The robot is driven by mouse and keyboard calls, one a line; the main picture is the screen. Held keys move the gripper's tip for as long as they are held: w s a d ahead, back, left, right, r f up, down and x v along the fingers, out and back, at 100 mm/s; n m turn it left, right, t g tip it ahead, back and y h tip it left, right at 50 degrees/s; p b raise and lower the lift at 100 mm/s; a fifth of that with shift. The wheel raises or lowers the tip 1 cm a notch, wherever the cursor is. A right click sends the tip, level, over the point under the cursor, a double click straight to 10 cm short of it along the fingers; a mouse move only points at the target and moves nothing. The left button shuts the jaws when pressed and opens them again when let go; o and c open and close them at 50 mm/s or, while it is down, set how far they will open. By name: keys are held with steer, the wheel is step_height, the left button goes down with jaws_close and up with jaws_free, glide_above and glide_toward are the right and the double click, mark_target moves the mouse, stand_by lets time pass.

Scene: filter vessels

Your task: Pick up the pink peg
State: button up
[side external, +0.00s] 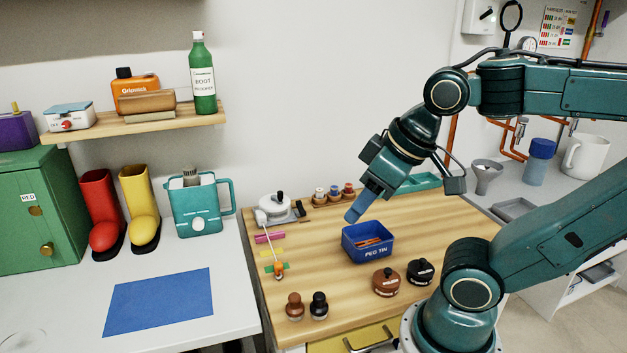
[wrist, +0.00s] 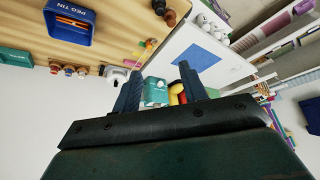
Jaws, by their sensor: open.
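The pink peg (side external: 269,237) lies on the left side of the wooden bench top, behind a small yellow piece (side external: 271,251) and a green piece (side external: 270,268). My gripper (side external: 353,215) is open and empty, raised above the bench to the right of the peg. Its two fingers also show spread apart in the wrist view (wrist: 160,72). The blue peg tin (side external: 368,255) stands below and slightly right of my fingertips, with orange-brown sticks inside.
A white round device (side external: 272,207) stands behind the peg, with several small capped jars (side external: 334,195) to its right. Two knobbed stoppers (side external: 307,308) stand at the front left, and two lidded round pots (side external: 403,278) at the front right. The bench between peg and tin is clear.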

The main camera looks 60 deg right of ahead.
steer(key=w+d+n+g+y, duration=0.1)
steer(key=w+d+n, duration=0.15)
steer(key=w, duration=0.55)
steer(key=w+d+n+g, duration=0.15)
steer(key=w+d, duration=0.25)
steer(key=w, duration=0.4)
steer(key=w+d+f+n+y, duration=0.1)
steer(key=w+d+f+n, duration=0.1)
steer(key=w+d+f, duration=0.2)
steer(key=w+d+f+n+y, duration=0.1)
steer(key=w+d+f+n, duration=0.2)
steer(key=w+d+f, duration=0.2)
steer(key=d+f, duration=0.3)
steer(key=d, duration=0.1)
steer(key=shift+d+f, duration=0.15)
steer(key=shift+d, duration=0.2)
steer(key=shift+f, duration=0.1)
glide_above(281, 231)
steer(key=shift+a+f, duration=0.1)
steer(key=shift+f, duration=3.8)
